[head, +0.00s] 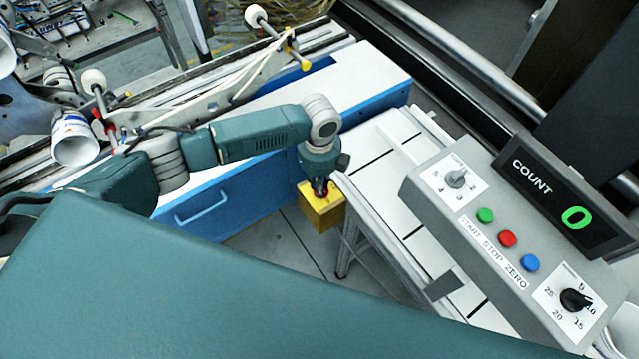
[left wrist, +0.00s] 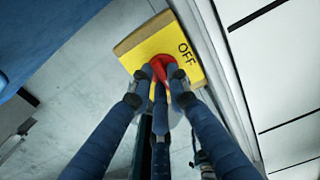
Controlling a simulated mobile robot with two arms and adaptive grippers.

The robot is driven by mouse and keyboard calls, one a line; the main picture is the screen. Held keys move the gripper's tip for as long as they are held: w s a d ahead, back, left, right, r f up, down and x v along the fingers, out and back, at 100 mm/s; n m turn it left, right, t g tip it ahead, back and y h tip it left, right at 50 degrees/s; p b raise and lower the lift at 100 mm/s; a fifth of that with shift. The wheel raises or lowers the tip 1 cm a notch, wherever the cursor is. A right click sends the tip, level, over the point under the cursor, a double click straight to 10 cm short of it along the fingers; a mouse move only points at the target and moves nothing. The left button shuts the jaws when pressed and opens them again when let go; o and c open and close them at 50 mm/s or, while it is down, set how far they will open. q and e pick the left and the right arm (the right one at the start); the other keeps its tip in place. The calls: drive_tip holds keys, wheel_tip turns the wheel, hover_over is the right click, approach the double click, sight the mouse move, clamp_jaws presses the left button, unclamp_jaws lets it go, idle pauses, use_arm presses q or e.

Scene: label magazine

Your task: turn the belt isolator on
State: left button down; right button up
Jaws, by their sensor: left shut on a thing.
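The belt isolator is a yellow box (head: 322,212) at the near side of the white slatted belt, below the belt's edge. In the left wrist view its yellow face (left wrist: 138,52) carries a red knob (left wrist: 161,66) and the word OFF to the right of the knob. My left gripper (head: 322,190) reaches down onto the box. In the left wrist view its fingers (left wrist: 160,80) are shut around the red knob and cover part of it. Any other marking on the face is hidden or out of view. My right gripper is in neither view.
A grey control panel (head: 470,215) with green, red and blue buttons, two dials and a COUNT display (head: 560,205) reading 0 stands at the right. The white belt (head: 385,165) runs beside the box. A blue and white cabinet (head: 240,185) lies behind my left arm.

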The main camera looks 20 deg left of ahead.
use_arm(q)
drive_tip(key=shift+d+r, duration=0.1)
drive_tip(key=c, duration=1.7)
unclamp_jaws()
drive_tip(key=shift+o, duration=0.2)
wheel_tip(320, 180, up, 12)
